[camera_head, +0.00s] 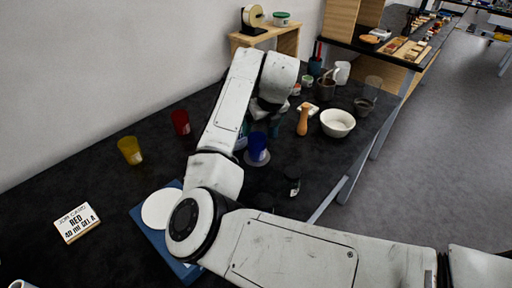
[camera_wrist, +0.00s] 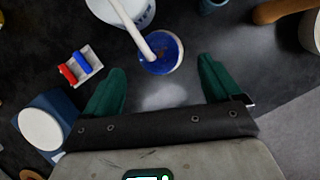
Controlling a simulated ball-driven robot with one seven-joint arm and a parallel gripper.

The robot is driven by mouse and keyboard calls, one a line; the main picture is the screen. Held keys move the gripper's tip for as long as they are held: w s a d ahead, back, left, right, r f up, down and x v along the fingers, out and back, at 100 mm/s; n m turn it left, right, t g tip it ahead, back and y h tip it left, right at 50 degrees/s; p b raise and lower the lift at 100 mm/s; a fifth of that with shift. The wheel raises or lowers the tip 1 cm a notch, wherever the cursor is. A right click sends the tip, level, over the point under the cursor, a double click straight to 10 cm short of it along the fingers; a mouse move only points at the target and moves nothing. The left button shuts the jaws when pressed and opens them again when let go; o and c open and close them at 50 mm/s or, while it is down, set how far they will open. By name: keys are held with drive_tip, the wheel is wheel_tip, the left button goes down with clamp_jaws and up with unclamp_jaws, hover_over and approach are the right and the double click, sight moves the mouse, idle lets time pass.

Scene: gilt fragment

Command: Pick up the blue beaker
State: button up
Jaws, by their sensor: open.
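The blue beaker (camera_head: 257,146) stands on the dark bench in the head view, just below my gripper (camera_head: 262,127) in the picture. In the wrist view the round blue top (camera_wrist: 162,63) lies ahead of my gripper (camera_wrist: 158,88), between the lines of its two green fingers. The fingers are wide apart with nothing between them. A white rod (camera_wrist: 137,34) crosses the beaker's top; I cannot tell whether it is in it or over it. My arm hides part of the bench behind the beaker.
A white container (camera_wrist: 130,10) is close beside the beaker. A wooden pestle (camera_head: 303,120) and white bowl (camera_head: 337,123) stand to the right. Red (camera_head: 180,122) and yellow (camera_head: 130,150) beakers stand left. A blue device with a white disc (camera_head: 158,210) and a job card (camera_head: 77,222) are nearer.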

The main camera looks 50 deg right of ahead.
sight(258, 134)
drive_tip(key=shift+a+p+x, duration=0.2)
drive_tip(key=shift+p+x, duration=0.45)
drive_tip(key=shift+x, duration=2.1)
drive_tip(key=shift+s, duration=0.15)
drive_tip(key=c, duration=1.5)
drive_tip(key=shift+o, duration=0.2)
drive_tip(key=shift+r, duration=0.1)
drive_tip(key=a+r+b, duration=0.3)
drive_tip(key=a+b, duration=0.2)
drive_tip(key=a, duration=1.2)
drive_tip(key=shift+s+a, duration=0.3)
drive_tip(key=shift+a, duration=0.1)
drive_tip(key=shift+a+r, duration=0.1)
drive_tip(key=shift+r, duration=0.05)
